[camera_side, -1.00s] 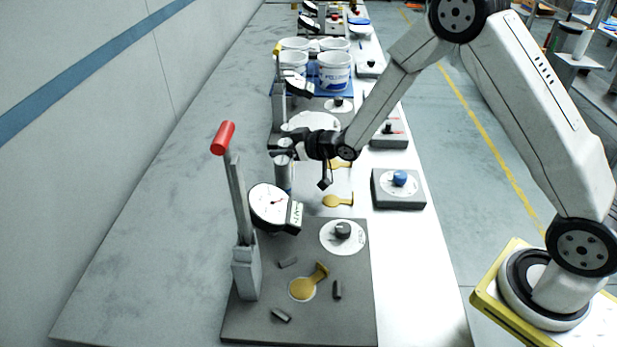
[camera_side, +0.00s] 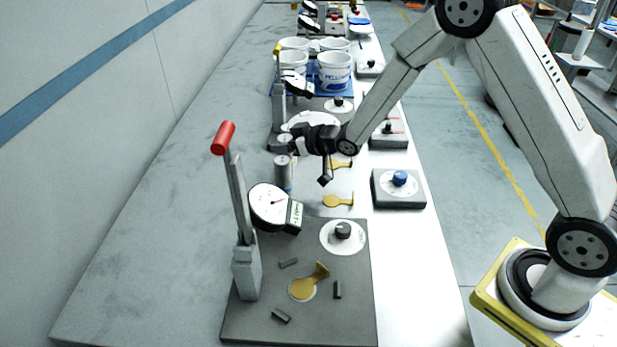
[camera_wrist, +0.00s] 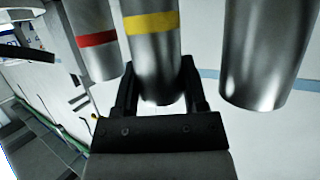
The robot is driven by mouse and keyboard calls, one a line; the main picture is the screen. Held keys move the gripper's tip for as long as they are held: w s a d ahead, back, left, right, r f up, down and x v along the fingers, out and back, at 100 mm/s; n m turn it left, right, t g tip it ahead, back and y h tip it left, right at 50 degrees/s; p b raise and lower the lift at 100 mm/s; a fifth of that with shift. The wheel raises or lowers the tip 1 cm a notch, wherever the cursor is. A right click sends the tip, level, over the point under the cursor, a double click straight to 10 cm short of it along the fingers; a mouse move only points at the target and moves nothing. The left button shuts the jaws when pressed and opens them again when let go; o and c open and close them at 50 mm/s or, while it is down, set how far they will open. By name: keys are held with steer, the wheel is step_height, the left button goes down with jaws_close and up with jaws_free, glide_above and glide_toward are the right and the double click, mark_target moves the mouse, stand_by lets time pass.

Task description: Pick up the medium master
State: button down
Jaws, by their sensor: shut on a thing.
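The medium master appears to be the metal cylinder with a yellow band (camera_wrist: 152,60) in the wrist view. My gripper (camera_wrist: 158,80) has one finger on each side of this cylinder and is shut on it. A narrower cylinder with a red band (camera_wrist: 97,45) stands to its left. A wider plain metal cylinder (camera_wrist: 262,55) is to its right, its upper part cut off by the frame. In the side view my gripper (camera_side: 287,145) is at the grey cylinders (camera_side: 283,175) behind the dial gauge. Which cylinder is which is too small to tell there.
A dial gauge (camera_side: 268,205) with a red-handled lever (camera_side: 223,138) stands on a dark base plate (camera_side: 300,325) in front. A knob box (camera_side: 399,190) is at right. Yellow paddle-shaped pieces (camera_side: 338,201) lie nearby. White tubs (camera_side: 334,72) stand farther back.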

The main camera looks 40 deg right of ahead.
steer(key=shift+r, duration=0.65)
steer(key=s+r, duration=1)
steer(key=s, duration=0.4)
steer(key=shift+d+r, duration=0.3)
steer(key=shift+d, duration=0.15)
steer(key=shift+a, duration=0.15)
